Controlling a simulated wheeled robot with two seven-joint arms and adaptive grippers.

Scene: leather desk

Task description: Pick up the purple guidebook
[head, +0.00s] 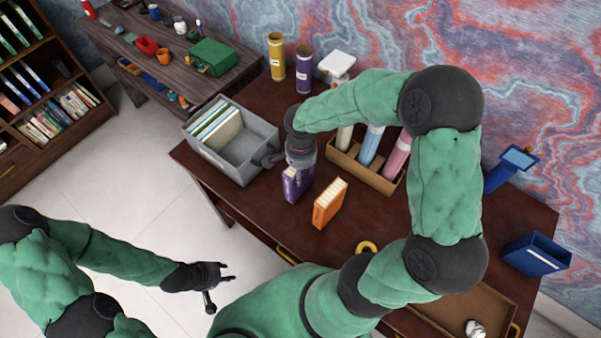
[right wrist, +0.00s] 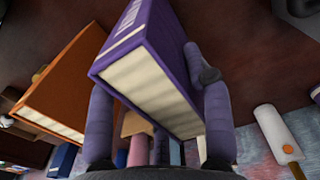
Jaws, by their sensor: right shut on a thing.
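The purple guidebook (head: 293,187) stands on the dark red desk, below my right gripper (head: 297,168) in the head view. In the right wrist view the purple guidebook (right wrist: 160,55) sits between the two fingers of my right gripper (right wrist: 158,110), which is shut on it. Whether the book touches the desk is hard to tell. My left gripper (head: 222,277) is off the desk's front edge over the floor, its fingers apart and empty.
An orange book (head: 328,204) stands close to the right of the purple one. A grey bin (head: 240,150) with books is to the left. A wooden holder (head: 362,172) with tubes is behind. A blue box (head: 535,256) stands at the far right.

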